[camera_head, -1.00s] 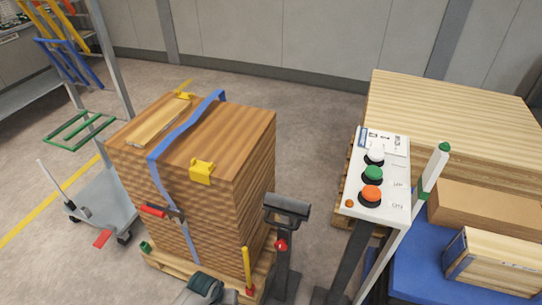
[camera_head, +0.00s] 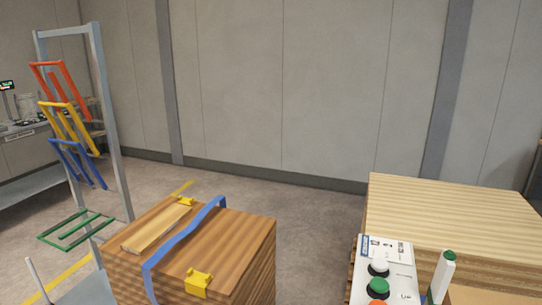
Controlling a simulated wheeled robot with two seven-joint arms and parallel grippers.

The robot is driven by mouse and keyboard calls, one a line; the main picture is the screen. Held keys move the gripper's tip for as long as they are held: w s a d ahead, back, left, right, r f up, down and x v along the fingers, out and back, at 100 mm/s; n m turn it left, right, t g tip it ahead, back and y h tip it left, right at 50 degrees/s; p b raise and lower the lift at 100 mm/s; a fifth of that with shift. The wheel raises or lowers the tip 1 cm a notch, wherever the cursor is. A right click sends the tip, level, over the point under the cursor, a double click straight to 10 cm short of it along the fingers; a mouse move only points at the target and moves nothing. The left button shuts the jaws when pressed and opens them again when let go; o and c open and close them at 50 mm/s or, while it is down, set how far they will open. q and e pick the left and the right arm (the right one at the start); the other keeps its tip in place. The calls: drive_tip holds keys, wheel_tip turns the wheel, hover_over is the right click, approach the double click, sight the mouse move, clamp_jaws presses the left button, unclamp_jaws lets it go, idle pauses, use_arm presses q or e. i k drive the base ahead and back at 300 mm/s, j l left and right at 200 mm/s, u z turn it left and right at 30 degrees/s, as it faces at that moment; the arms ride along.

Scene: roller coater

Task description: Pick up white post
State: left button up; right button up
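A white post with a green top (camera_head: 442,278) stands tilted at the lower right, just right of the control panel. Its lower part is cut off by the bottom edge of the head view. Another slim whitish post (camera_head: 38,282) rises at the lower left by the grey cart (camera_head: 85,292). I cannot tell which of the two the task names. Neither of my grippers shows in the head view.
A white control panel (camera_head: 401,254) with white, green and orange buttons stands at the lower right. A strapped wood stack (camera_head: 235,250) is at bottom centre, a pale wood stack (camera_head: 450,215) at right. A grey rack (camera_head: 113,140) holds coloured frames at left. Floor behind is open.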

sight(30, 265)
drive_tip(key=i+j+u, duration=0.1)
drive_tip(key=j+u, duration=0.15)
drive_tip(key=u, duration=0.2)
drive_tip(key=i+j+u, duration=0.15)
drive_tip(key=u, duration=0.3)
drive_tip(key=i+j+u, duration=0.2)
drive_tip(key=i+j, duration=0.2)
drive_tip(key=i+j+u, duration=0.25)
drive_tip(key=i, duration=0.4)
drive_tip(key=i+j, duration=0.2)
drive_tip(key=i, duration=0.15)
drive_tip(key=i+j, duration=0.25)
drive_tip(key=i, duration=0.05)
